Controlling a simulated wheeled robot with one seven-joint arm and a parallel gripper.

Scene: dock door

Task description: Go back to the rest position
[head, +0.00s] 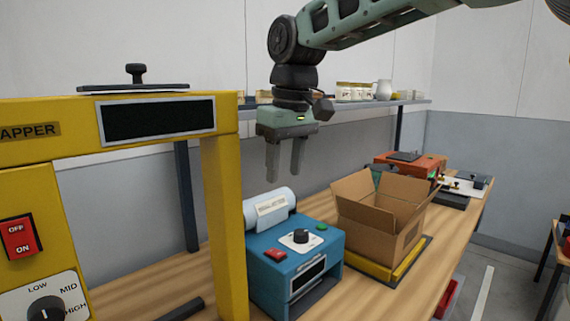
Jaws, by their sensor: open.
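My gripper (285,160) hangs from the arm at the upper middle of the head view, fingers pointing down. Its two fingers are apart with nothing between them. It is in the air above the bench, over or near the blue label machine (295,262) with its pale roll (270,208). It appears clear of the machine. I cannot judge the exact height.
A yellow wrapper frame (225,215) stands close at left. An open cardboard box (375,225) sits on a yellow-edged platform (403,268) at right. An orange device (405,165) is behind it. A shelf (415,102) with jars runs along the wall. The wooden bench (165,265) carries the machines.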

